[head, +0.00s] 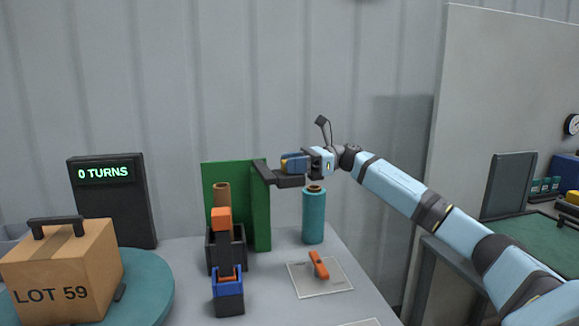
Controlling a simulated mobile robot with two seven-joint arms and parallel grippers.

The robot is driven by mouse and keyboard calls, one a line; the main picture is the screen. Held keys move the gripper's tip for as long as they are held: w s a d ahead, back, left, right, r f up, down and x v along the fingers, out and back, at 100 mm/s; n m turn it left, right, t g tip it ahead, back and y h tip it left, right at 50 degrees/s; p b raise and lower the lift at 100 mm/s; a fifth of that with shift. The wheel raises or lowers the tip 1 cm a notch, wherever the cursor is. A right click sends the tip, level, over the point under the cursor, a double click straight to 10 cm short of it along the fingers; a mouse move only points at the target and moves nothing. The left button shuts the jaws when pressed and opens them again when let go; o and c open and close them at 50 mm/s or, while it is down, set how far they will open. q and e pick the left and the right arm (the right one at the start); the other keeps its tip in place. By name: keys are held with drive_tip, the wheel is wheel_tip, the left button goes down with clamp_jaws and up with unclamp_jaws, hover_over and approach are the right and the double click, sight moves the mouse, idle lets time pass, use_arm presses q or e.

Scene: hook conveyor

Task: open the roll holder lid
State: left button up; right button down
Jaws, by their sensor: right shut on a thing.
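The roll holder stands upright on the table, with a green back panel (208,180) and a green side panel (261,215), seen at a steep angle, that looks like the lid. A dark bar (262,172) sticks out to the right from the top of this panel. My right gripper (287,170) comes in from the right and is shut at the bar's outer end; the bar appears to be between its fingers, though the exact grip is hard to see. A brown cardboard core (222,193) stands in front of the back panel.
A teal roll (314,217) stands just below my right gripper. An orange-handled tool (318,264) lies on a pale mat (338,282). A LOT 59 box (92,262) sits on a turntable (152,293).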

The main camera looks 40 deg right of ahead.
drive_tip(key=shift+r, duration=0.1)
drive_tip(key=c, duration=0.8)
unclamp_jaws()
drive_tip(key=shift+a, duration=0.1)
drive_tip(key=v, duration=1.3)
drive_tip(key=shift+d, duration=0.4)
use_arm(q)
drive_tip(key=shift+f, duration=0.1)
use_arm(e)
drive_tip(key=shift+s, duration=0.1)
